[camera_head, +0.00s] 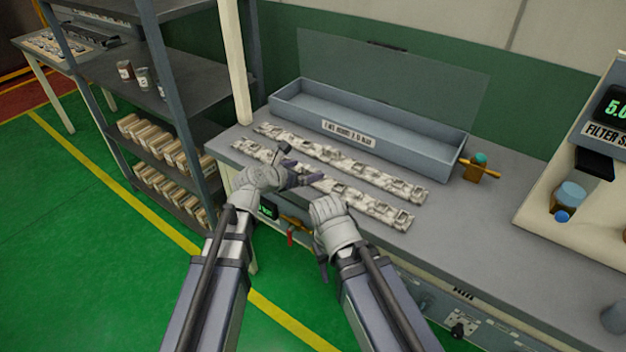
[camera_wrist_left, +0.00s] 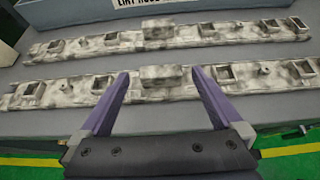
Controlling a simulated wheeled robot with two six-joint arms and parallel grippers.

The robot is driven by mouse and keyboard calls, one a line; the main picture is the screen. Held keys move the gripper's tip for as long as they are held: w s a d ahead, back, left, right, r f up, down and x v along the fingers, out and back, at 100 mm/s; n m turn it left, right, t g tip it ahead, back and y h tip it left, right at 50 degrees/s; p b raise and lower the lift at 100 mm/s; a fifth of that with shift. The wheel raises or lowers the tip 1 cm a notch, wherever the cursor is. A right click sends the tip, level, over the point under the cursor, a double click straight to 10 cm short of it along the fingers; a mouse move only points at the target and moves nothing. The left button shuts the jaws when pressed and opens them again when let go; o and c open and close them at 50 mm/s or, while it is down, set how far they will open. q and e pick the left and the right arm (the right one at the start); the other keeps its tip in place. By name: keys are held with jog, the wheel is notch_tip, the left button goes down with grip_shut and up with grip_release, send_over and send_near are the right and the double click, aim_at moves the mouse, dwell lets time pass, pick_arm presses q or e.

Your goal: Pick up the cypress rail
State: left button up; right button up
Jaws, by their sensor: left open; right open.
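Two long mottled grey-and-white rails with raised blocks and square recesses lie side by side on the grey bench; I cannot tell which is the cypress rail. The far rail (camera_head: 345,162) and the near rail (camera_head: 365,202) run parallel; the left wrist view also shows the far rail (camera_wrist_left: 225,33) and near rail (camera_wrist_left: 50,91). My left gripper (camera_head: 302,163) is open at the near rail. In the left wrist view its purple fingers (camera_wrist_left: 158,73) stand apart on either side of the near rail's middle block. My right gripper (camera_head: 328,225) is open and empty before the bench edge; its fingers are mostly hidden.
A long grey labelled bin (camera_head: 425,150) stands behind the rails with a clear panel behind it. A small brass-coloured fixture (camera_head: 480,168) is at its right end. A filter station (camera_head: 590,175) stands at right, shelving (camera_head: 170,95) at left. The bench right of the rails is clear.

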aim_at(309, 170)
pick_arm(q)
jog(key=b+x, duration=0.1)
jog(key=x, duration=0.3)
jog(key=shift+f+b, duration=0.25)
jog(key=shift+b, duration=0.15)
jog(key=shift+r, duration=0.1)
grip_shut()
